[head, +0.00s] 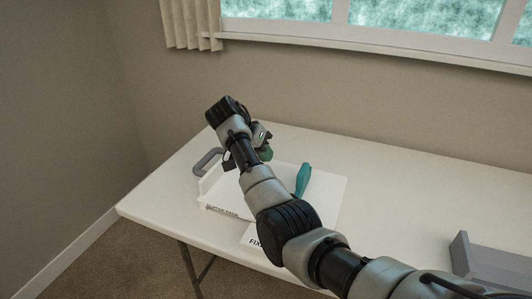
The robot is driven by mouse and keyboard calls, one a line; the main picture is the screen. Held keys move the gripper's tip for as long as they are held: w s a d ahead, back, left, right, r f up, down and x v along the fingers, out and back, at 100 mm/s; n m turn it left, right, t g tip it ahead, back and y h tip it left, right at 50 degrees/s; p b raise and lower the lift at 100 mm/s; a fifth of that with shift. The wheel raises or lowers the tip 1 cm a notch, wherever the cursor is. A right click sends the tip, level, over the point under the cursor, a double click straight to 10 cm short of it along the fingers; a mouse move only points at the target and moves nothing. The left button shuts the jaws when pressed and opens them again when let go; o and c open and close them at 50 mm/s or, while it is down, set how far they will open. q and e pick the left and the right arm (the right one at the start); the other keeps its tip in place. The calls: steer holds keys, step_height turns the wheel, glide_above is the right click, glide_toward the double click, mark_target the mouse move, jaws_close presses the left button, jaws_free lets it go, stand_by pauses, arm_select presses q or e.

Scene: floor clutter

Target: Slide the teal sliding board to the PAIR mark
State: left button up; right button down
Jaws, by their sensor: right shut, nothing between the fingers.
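A teal upright piece (303,180) stands on the white board or tray on the table, to the right of my right arm. My right arm reaches in from the lower right across the tray. My right gripper (262,138) is shut and empty near the tray's far left part, apart from the teal piece. No PAIR mark can be read; my arm hides part of the tray. My left gripper is not in view.
The white tray (328,194) has small print on its front edge. A grey handle (208,161) is at its left, and a dark green thing (265,153) lies by my gripper. A card reading "FIX" (250,241) is in front. A grey bin (490,262) stands right; the table's back right is clear.

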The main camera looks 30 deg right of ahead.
mark_target(302, 182)
steer(key=x, duration=0.6)
steer(key=shift+d, duration=0.2)
steer(key=shift+s+d+r+p, duration=0.1)
steer(key=shift+s+d+p, duration=0.15)
steer(key=shift+s+d, duration=0.25)
steer(key=shift+s+d+p, duration=0.25)
steer(key=shift+s+d, duration=0.1)
steer(key=shift+s, duration=0.3)
steer(key=shift+s+d, duration=0.35)
